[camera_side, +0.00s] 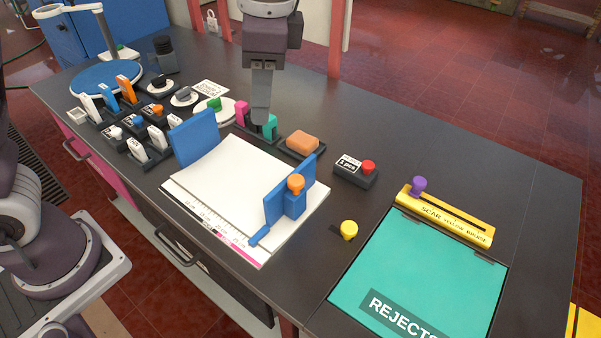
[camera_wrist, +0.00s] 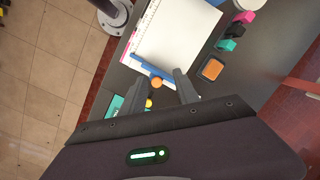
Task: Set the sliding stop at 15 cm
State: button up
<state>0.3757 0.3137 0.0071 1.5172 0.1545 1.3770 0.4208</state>
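The sliding stop (camera_side: 288,204) is a blue upright plate and block with an orange knob (camera_side: 296,183), at the right end of a white measuring board (camera_side: 253,252). A printed scale (camera_side: 205,219) with a pink end runs along the board's front edge; its figures are too small to read surely. A blue upright plate (camera_side: 195,137) stands at the board's other end. My gripper (camera_side: 261,122) hangs behind the board, left of the stop. In the wrist view my gripper (camera_wrist: 158,74) is open and empty, with the stop's orange knob (camera_wrist: 156,83) showing between its fingers.
A brown-orange block (camera_side: 302,143) and a box with a red button (camera_side: 356,169) stand behind the stop. A yellow knob (camera_side: 349,229), a yellow bar (camera_side: 446,213) and a teal rejects panel (camera_side: 420,275) lie right. Several holders with clips (camera_side: 130,115) crowd the left.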

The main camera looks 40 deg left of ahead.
aim_at(298, 179)
jog(key=w+d+f+m+g+y, duration=0.2)
jog(key=w+d+f+m, duration=0.2)
jog(key=d+f, duration=0.45)
jog(key=x, duration=0.8)
jog(key=shift+w+a, duration=0.25)
jog(key=shift+a, duration=0.2)
grip_shut()
